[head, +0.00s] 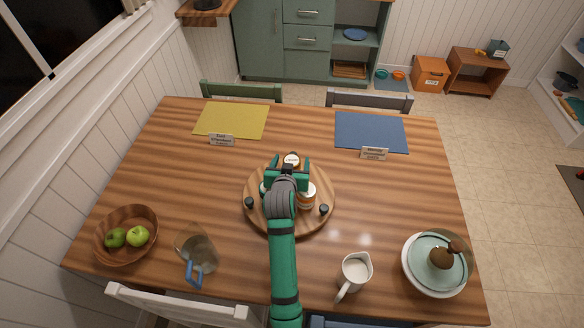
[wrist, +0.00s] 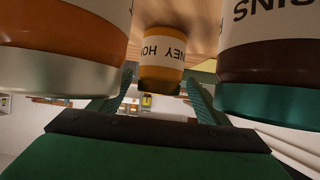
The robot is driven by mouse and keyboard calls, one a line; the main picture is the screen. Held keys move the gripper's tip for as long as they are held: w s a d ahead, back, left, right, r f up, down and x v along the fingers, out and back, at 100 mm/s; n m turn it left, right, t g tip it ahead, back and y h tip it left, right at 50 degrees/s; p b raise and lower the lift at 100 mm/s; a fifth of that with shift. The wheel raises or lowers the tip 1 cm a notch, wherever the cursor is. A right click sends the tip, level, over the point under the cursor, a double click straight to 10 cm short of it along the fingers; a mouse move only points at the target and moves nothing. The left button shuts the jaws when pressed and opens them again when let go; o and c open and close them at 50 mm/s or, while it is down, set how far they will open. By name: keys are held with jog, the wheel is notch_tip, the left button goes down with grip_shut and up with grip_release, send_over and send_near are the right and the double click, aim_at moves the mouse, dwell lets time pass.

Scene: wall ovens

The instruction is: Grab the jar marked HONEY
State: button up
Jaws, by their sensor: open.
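The honey jar (wrist: 162,58) is amber with a white label and appears upside down in the wrist view, its lettering reading HONEY in part. It stands ahead between my gripper's two fingers (wrist: 160,92), which are spread; I cannot tell whether they touch it. In the head view my gripper (head: 288,165) reaches over the round wooden tray (head: 312,222), with a light-topped jar (head: 291,159) just at its fingers. The arm hides much of the tray's middle.
In the wrist view, a jar ending in SINS (wrist: 268,55) is close on the right and another orange-brown jar (wrist: 65,35) on the left. A jar (head: 307,196) and dark knobs sit on the tray. A milk jug (head: 354,272), glass pitcher (head: 197,250) and apple bowl (head: 126,238) stand nearer.

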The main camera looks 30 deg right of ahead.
jog(key=shift+s, duration=0.15)
jog(key=c, duration=1.2)
jog(key=shift+d, duration=0.1)
jog(key=shift+c, duration=1.1)
jog(key=shift+r, duration=0.1)
